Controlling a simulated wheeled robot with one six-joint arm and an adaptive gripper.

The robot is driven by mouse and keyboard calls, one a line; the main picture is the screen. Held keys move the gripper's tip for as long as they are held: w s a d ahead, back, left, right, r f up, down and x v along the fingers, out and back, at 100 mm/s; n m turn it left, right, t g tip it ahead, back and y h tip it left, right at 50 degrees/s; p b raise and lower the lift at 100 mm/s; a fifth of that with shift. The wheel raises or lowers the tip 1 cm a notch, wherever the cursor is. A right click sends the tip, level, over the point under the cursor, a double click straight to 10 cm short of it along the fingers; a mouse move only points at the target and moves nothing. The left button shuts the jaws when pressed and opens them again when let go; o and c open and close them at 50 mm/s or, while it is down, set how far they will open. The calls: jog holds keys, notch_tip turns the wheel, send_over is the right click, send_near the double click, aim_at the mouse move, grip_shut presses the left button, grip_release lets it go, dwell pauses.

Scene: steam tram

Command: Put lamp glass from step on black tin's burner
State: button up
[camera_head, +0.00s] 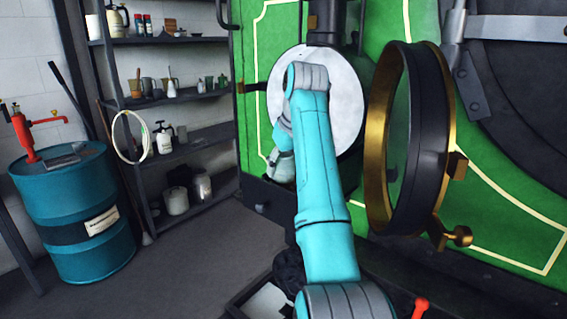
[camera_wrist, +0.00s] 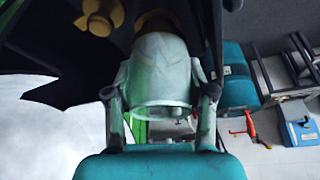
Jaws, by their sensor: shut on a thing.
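My gripper (camera_wrist: 160,76) is shut on the lamp glass (camera_wrist: 158,88), a pale, see-through, rounded tube between the two fingers in the wrist view. A brass-coloured part (camera_wrist: 157,22) shows just beyond the glass's far end; whether they touch I cannot tell. It may be the burner, but the black tin cannot be made out clearly. Dark surfaces lie around it. In the head view my gripper (camera_head: 283,160) is mostly hidden behind my arm, in front of a round white disc (camera_head: 345,95) in the green front.
A round brass-rimmed door (camera_head: 380,150) stands open just right of my arm. A blue drum (camera_head: 75,215) with a red pump (camera_head: 25,135) and shelves (camera_head: 185,97) of bottles and jars are at left. Floor (camera_head: 205,255) between them and the green front is clear.

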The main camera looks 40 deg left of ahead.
jog(key=shift+f, duration=0.95)
dwell(0.6)
jog(key=o, duration=1.3)
jog(key=shift+c, duration=0.2)
jog(key=v, duration=0.7)
jog(key=shift+r, duration=0.3)
